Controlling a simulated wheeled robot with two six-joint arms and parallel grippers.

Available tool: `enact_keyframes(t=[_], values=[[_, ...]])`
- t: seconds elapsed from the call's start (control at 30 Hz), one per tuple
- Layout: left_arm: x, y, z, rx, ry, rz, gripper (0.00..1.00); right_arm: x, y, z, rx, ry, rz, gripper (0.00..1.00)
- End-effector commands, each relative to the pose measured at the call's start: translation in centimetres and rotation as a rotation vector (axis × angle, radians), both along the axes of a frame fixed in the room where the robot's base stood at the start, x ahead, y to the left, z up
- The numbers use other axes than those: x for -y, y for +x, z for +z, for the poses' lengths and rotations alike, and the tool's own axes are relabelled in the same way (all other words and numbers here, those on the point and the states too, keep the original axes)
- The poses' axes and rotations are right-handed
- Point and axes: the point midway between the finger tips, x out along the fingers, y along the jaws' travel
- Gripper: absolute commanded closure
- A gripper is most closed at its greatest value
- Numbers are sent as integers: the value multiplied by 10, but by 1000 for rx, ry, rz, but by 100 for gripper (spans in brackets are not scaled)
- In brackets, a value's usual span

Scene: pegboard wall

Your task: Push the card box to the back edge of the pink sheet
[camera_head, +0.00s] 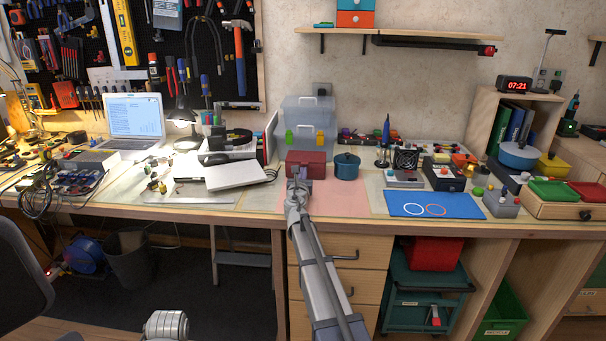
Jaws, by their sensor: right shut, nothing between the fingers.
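A dark red box, the card box (306,158), sits toward the back of the pink sheet (345,202) on the workbench. The sheet's back edge is hidden behind the box and a blue pot. My right gripper (298,175) is shut and empty at the front face of the box, left of its middle. It looks very close to the box; I cannot tell whether it touches. My right arm covers the left part of the sheet. My left gripper is not in view.
A silver closed laptop (236,175) lies to the left. The sheet's front is bare.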

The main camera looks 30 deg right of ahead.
Motion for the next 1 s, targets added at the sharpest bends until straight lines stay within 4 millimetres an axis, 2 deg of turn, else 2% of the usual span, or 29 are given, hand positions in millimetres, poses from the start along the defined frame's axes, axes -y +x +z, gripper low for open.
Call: enact_keyframes(t=[0.27,0.7,0.83,1.0], values=[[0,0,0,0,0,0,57,-16,-23,0,0,0,2,100],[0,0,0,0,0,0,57,-65,-101,0,0,0,1,100],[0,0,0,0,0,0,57,-74,-112,0,0,0,1,100],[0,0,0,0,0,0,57,-75,-114,0,0,0,0,100]])
